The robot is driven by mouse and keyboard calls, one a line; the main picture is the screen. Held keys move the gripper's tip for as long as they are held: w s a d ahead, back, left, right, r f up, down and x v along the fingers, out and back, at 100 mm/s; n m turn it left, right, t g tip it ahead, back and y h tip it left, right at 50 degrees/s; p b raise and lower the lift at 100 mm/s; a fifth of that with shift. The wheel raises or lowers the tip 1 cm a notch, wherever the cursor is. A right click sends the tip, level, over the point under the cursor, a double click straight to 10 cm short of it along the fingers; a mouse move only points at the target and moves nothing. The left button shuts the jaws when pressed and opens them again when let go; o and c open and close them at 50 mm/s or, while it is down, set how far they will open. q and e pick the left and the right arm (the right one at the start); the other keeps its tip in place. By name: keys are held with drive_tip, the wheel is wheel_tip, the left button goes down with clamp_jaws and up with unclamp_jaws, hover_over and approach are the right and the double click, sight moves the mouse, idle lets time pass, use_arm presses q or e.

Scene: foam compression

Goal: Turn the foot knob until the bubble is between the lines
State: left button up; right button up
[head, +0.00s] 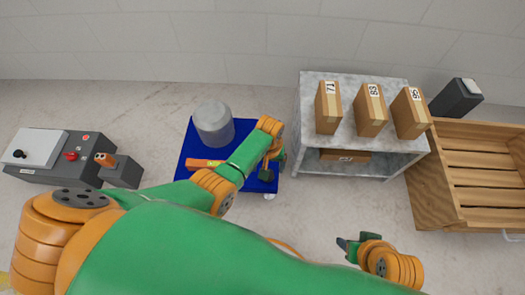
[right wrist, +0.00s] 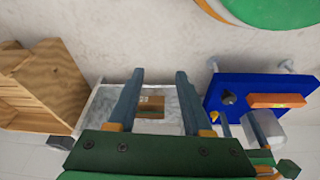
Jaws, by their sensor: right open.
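A blue platform (head: 228,184) carries a grey cylinder (head: 213,122) and an orange level bar (head: 205,164). The platform also shows in the right wrist view (right wrist: 240,84), with the level bar (right wrist: 278,100) and a small dark knob-like part (right wrist: 228,98) beside it. The bubble and its lines are too small to read. My left gripper (head: 268,172) points down over the platform's right side, by the level bar. Its fingers and any contact with the knob are hidden. My right gripper (head: 345,245) is open and empty, apart from the platform; its fingers show in the right wrist view (right wrist: 160,74).
A grey shelf (head: 347,85) with several cartons stands right of the platform. A wooden crate (head: 430,185) and a dark bin (head: 455,100) stand further right. A control box (head: 65,176) with a red button lies at the left.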

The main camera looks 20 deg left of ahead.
use_arm(q)
drive_tip(key=shift+w+a, duration=0.15)
drive_tip(key=shift+w, duration=0.3)
drive_tip(key=shift+s+f+b, duration=0.2)
drive_tip(key=shift+f+b, duration=0.8)
drive_tip(key=shift+f, duration=0.05)
drive_tip(key=shift+f+b, duration=0.7)
drive_tip(key=shift+f, duration=0.15)
use_arm(e)
drive_tip(key=w+a+r+t+y, duration=0.1)
drive_tip(key=w+a+r+t, duration=0.1)
drive_tip(key=w+r+t, duration=0.45)
drive_tip(key=w+a+r+t+y, duration=0.25)
drive_tip(key=w+r+t, duration=0.25)
drive_tip(key=w+r, duration=0.25)
use_arm(q)
drive_tip(key=shift+f+b, duration=0.6)
drive_tip(key=shift+f, duration=0.15)
drive_tip(key=shift+f+b, duration=0.55)
drive_tip(key=shift+f, duration=0.1)
use_arm(e)
wheel_tip(320, 180, up, 16)
drive_tip(key=s+a+n+t+y, duration=0.2)
drive_tip(key=t+y, duration=0.1)
drive_tip(key=t, duration=0.6)
drive_tip(key=shift+s, duration=0.15)
drive_tip(key=shift+t+y, duration=0.25)
